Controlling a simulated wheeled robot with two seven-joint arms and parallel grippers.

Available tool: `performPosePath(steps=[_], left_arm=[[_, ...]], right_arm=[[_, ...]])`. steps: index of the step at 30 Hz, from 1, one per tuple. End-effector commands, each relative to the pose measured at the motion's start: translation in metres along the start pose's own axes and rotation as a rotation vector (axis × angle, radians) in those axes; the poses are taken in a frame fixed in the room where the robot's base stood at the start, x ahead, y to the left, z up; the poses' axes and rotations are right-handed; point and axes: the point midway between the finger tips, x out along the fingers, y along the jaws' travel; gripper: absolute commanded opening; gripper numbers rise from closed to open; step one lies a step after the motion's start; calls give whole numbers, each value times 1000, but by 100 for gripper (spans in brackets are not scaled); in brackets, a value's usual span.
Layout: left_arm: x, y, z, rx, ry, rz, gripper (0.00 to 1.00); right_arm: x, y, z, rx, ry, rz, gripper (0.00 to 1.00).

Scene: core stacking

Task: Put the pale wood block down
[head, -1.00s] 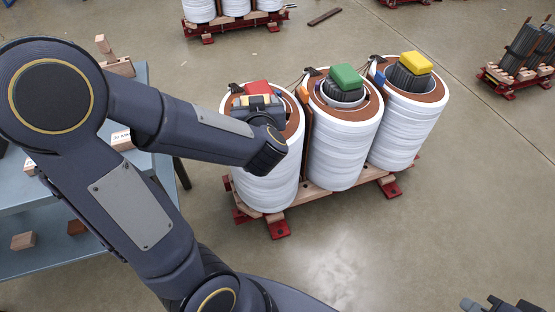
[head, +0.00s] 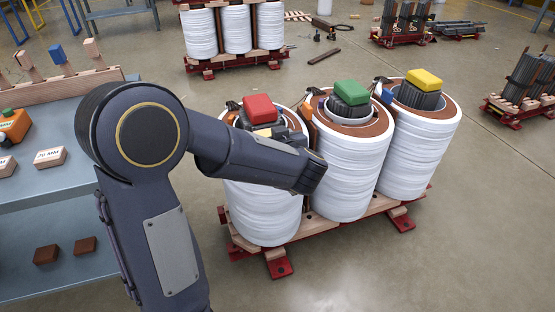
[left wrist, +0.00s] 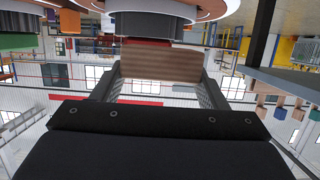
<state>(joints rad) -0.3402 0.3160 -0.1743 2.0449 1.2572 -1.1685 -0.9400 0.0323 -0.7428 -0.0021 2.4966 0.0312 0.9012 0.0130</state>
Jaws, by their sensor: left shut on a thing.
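My left gripper (head: 272,131) is over the top of the left white coil (head: 262,205), close to the red block (head: 260,109). In the left wrist view my left gripper (left wrist: 160,76) is shut on a wood block (left wrist: 159,61), which spans the gap between its two fingers. In the head view only a small tan patch of the block (head: 263,132) shows by the gripper. Whether the block touches the coil top cannot be told. My right gripper is not in view.
The middle coil (head: 342,175) has a green block (head: 352,93) on top; the right coil (head: 415,150) has a yellow one (head: 419,79). All stand on a red-footed base (head: 279,265). A blue table (head: 60,200) with marked wood blocks (head: 51,156) is at the left.

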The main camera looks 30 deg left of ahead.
Motion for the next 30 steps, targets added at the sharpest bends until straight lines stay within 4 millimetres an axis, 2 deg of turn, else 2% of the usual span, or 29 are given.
performPosePath(steps=[1, 10, 16, 28, 29, 30], left_arm=[[6, 5, 10, 1, 0, -1, 43], [17, 19, 24, 0, 0, 1, 43], [27, 20, 52, 1, 0, 0, 43], [27, 20, 54, 0, 1, 1, 43], [27, 20, 54, -1, 0, 1, 71], [27, 20, 54, -1, 0, 1, 76]], right_arm=[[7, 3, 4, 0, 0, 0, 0], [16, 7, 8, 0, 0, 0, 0], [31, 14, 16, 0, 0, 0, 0], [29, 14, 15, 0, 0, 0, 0], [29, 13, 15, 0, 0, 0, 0], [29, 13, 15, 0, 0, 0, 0]])
